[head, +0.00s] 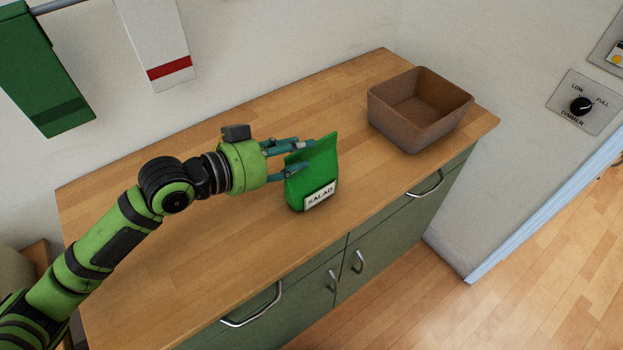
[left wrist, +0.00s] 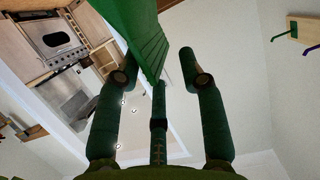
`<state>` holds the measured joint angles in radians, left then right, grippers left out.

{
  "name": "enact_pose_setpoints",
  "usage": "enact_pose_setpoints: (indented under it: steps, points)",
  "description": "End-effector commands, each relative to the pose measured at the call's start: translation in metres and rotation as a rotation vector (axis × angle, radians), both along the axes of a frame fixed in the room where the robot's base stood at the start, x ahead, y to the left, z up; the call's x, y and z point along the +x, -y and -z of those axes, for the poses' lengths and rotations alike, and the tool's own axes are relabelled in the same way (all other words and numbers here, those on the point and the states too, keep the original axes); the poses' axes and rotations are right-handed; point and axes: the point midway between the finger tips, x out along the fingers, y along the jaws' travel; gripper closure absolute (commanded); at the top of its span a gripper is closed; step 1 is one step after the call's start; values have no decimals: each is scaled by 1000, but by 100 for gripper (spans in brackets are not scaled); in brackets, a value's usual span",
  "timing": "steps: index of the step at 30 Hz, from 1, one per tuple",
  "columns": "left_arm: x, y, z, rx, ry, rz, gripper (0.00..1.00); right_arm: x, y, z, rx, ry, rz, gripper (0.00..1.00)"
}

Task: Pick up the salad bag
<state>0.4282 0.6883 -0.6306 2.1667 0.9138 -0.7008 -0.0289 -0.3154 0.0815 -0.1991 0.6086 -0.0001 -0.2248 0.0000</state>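The salad bag (head: 317,178) is a green upright pouch with a white "SALAD" label, standing on the wooden counter. My left gripper (head: 306,156) reaches it from the left, with its teal fingers at the bag's upper part. In the left wrist view, the bag (left wrist: 140,32) comes in from the top, nearer the left finger, and a wide gap separates the left and right fingers (left wrist: 160,78). The fingers are open; I cannot tell whether any touches the bag. My right gripper is not in view.
A brown open bin (head: 385,123) stands on the counter (head: 200,290) to the right of the bag. Green and white towels (head: 160,45) hang on the wall behind. The counter around the bag is clear. Green drawers and doors with handles are below.

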Motion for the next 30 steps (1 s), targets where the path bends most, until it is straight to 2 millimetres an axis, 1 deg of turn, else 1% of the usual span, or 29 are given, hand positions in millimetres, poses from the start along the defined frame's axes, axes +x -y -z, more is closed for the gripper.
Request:
enact_pose_setpoints:
  steps: [1, 3, 6, 10, 16, 17, 18, 19, 20, 30]
  points:
    - [3, 8, -2, -3, -2, 2, 60, 5, -1, -8, 1, 9, -1, 60]
    - [9, 16, 1, -3, -3, 1, 60, 13, -1, -14, 2, 21, -1, 60]
    - [17, 27, 7, -3, -1, 1, 60, 22, -3, -17, 5, 38, -2, 60]
    - [22, 33, 11, 0, 1, 0, 60, 26, -3, -19, 6, 46, -2, 60]
    - [22, 33, 13, 1, 2, 0, 60, 25, -3, -18, 6, 43, -2, 60]
    - [22, 33, 13, 1, 2, 0, 64, 24, -3, -18, 6, 42, -2, 60]
    - [22, 33, 13, 1, 2, 0, 80, 24, -3, -18, 5, 40, -2, 60]
    - [22, 33, 13, 1, 2, 0, 92, 23, -3, -18, 5, 39, -2, 60]
    - [22, 33, 13, 1, 2, 1, 100, 22, -3, -18, 5, 37, -2, 60]
    - [22, 33, 12, 0, 1, 0, 100, 17, -3, -17, 4, 29, -1, 60]
